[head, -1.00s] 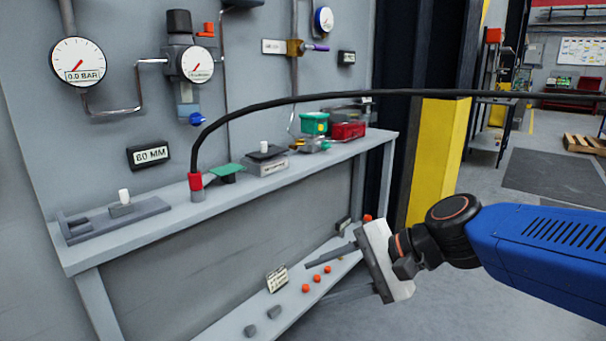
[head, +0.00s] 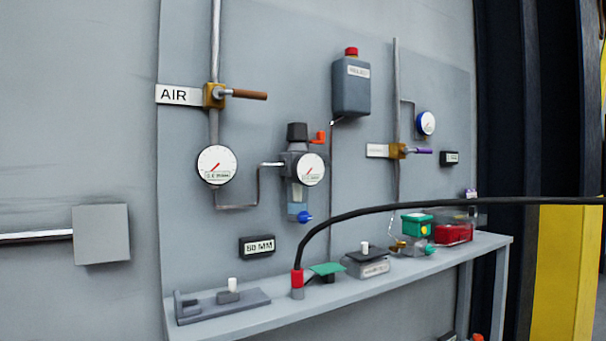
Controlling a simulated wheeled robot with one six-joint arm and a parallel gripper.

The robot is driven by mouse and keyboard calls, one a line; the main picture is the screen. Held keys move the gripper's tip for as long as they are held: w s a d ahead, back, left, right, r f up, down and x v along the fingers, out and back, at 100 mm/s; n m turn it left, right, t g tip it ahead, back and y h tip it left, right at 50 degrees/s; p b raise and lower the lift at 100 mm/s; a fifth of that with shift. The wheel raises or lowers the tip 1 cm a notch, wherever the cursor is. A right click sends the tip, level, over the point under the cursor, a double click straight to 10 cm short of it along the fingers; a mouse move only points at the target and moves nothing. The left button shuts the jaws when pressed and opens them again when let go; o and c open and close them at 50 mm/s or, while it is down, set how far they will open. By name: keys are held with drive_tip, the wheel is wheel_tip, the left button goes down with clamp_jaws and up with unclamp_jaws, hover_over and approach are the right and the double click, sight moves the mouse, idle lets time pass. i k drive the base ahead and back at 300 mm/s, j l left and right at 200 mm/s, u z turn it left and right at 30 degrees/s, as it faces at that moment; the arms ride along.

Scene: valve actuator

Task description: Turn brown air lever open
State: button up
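The brown air lever (head: 248,95) sticks out to the right, level, from a brass valve body (head: 214,95) on a vertical grey pipe. A white sign reading AIR (head: 179,95) is fixed to the left of the valve. The lever lies across the pipe rather than along it. A round white gauge (head: 217,164) hangs on the pipe below; its fine reading is too small to tell. My gripper is not in the current head view.
A grey shelf (head: 350,283) runs along the wall below, with fixtures on it. A black hose (head: 400,208) arches across the front of the panel. A regulator (head: 297,180), a grey bottle (head: 351,85) and a purple lever (head: 418,151) are to the right. The space around the brown lever looks clear.

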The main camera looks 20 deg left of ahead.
sight(218, 93)
drive_tip(key=u, duration=1.25)
